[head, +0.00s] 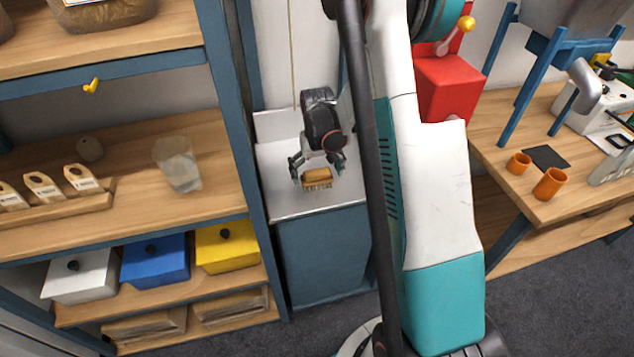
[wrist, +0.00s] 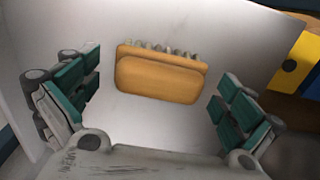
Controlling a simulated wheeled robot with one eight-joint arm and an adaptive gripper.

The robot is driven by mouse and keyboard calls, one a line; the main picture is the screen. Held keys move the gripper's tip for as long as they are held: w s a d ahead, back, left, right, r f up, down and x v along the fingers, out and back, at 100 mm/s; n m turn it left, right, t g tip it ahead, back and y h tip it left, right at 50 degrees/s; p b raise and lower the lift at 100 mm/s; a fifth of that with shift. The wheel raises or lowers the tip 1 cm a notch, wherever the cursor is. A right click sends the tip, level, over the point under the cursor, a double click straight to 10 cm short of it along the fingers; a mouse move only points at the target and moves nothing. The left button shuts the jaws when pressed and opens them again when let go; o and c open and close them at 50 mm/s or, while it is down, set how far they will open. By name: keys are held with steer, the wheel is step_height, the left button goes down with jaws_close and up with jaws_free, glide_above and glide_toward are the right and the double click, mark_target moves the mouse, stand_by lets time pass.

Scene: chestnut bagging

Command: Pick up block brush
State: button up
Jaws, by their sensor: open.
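The block brush (head: 317,178) is a small wooden block with a row of pale bristle tufts along one edge. It lies on the white top of the blue cabinet (head: 290,212). In the wrist view the brush (wrist: 160,76) sits between and beyond my two teal-padded fingers. My gripper (head: 318,172) hangs over the cabinet top with its fingers spread to either side of the brush. My gripper (wrist: 160,100) is open and empty, and a clear gap shows between the brush and each finger.
A red box (head: 449,88) stands behind my body. A wooden table with orange cups (head: 550,184) is at right.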

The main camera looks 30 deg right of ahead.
mark_target(317, 171)
steer(key=shift+f, duration=0.5)
steer(key=shift+r, duration=0.1)
steer(key=c, duration=1.1)
steer(key=shift+r, duration=0.15)
step_height(317, 171, up, 20)
steer(key=p, duration=0.6)
